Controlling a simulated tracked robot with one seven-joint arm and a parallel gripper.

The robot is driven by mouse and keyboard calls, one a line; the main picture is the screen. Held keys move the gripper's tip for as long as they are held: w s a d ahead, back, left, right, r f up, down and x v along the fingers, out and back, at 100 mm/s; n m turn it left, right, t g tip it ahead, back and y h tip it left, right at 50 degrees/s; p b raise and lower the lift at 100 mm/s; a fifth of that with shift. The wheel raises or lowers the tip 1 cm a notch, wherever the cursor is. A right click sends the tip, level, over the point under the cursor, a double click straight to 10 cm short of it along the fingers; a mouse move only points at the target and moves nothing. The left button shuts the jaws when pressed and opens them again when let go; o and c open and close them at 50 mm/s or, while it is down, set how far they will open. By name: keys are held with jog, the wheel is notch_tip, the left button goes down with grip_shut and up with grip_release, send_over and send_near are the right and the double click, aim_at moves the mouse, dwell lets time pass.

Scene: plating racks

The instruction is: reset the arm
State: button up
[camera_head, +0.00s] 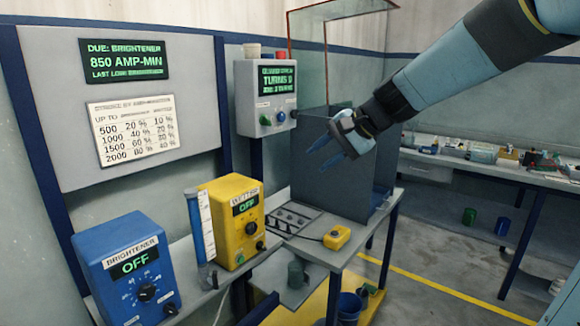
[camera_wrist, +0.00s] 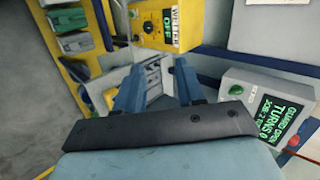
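My arm reaches in from the upper right of the head view. My gripper (camera_head: 318,155) is raised above the small table, in front of the grey panel guard (camera_head: 325,185). Its two blue fingers are apart with nothing between them. In the wrist view my gripper (camera_wrist: 158,82) also shows both fingers spread, with a pale slotted plate (camera_wrist: 158,76) beyond them.
A blue BRIGHTENER box (camera_head: 127,270) and a yellow WETTER box (camera_head: 232,222), both reading OFF, stand at the left. A grey control box (camera_head: 265,98) is on the post. A yellow button box (camera_head: 337,238) sits on the table (camera_head: 345,262). Floor is open at right.

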jog(key=s+d+f+n+h, duration=0.2)
jog(key=s+d+n+h, duration=0.1)
jog(key=s+d, duration=0.5)
jog(key=s+d+f+n+t+h, duration=0.1)
jog(key=s+d+f+n+h, duration=0.2)
jog(key=s+d+h, duration=0.2)
jog(key=s+d, duration=0.3)
jog(key=s, duration=0.4)
jog(key=shift+s, duration=0.25)
jog(key=shift+o, duration=0.4)
